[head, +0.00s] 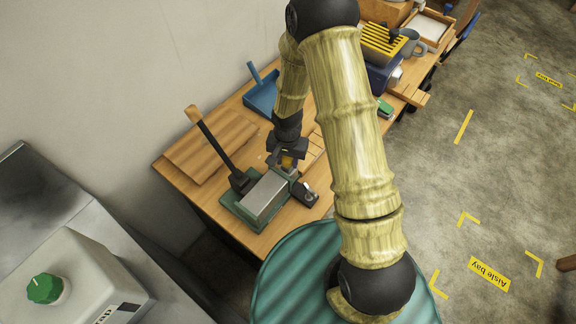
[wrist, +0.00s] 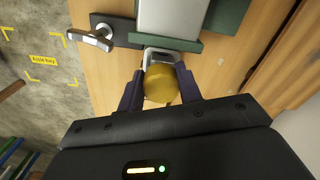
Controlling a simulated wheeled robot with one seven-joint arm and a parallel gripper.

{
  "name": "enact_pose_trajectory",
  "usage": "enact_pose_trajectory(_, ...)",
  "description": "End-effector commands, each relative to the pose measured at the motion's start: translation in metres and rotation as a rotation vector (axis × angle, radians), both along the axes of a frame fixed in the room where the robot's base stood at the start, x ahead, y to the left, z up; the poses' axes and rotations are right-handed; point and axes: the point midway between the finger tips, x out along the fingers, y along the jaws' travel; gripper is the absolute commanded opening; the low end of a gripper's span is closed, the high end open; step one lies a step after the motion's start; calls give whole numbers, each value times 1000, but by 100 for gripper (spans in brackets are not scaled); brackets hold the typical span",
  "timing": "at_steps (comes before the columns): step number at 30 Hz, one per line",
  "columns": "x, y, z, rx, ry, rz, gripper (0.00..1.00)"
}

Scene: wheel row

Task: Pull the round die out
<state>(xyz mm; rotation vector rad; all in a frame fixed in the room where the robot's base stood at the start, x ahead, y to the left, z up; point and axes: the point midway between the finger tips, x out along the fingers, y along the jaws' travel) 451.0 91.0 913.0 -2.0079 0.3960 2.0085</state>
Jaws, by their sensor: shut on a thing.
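The round die (wrist: 162,83) shows in the wrist view as a yellow, brass-like rounded piece. My gripper (wrist: 160,90) is shut on it, with one dark finger on each side. In the head view my gripper (head: 287,152) is at the far right end of a bench press (head: 265,197) with a grey block on a green base. The press body (wrist: 170,18) also shows at the top of the wrist view. A grey U-shaped bracket (wrist: 160,53) sits right beyond the die, against the press. I cannot tell how deep the die sits in it.
A lever with a wooden handle (head: 208,134) rises left of the press. A wooden board (head: 210,148), a blue dustpan (head: 262,95) and a yellow-slatted box (head: 383,40) share the bench. Open floor lies right.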

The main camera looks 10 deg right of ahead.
Motion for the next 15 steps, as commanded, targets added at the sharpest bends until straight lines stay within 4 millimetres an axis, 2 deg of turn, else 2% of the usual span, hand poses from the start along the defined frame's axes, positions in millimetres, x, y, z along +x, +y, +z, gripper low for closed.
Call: enact_pose_trajectory(15, 0, 0, 21, 0, 0, 0, 0)
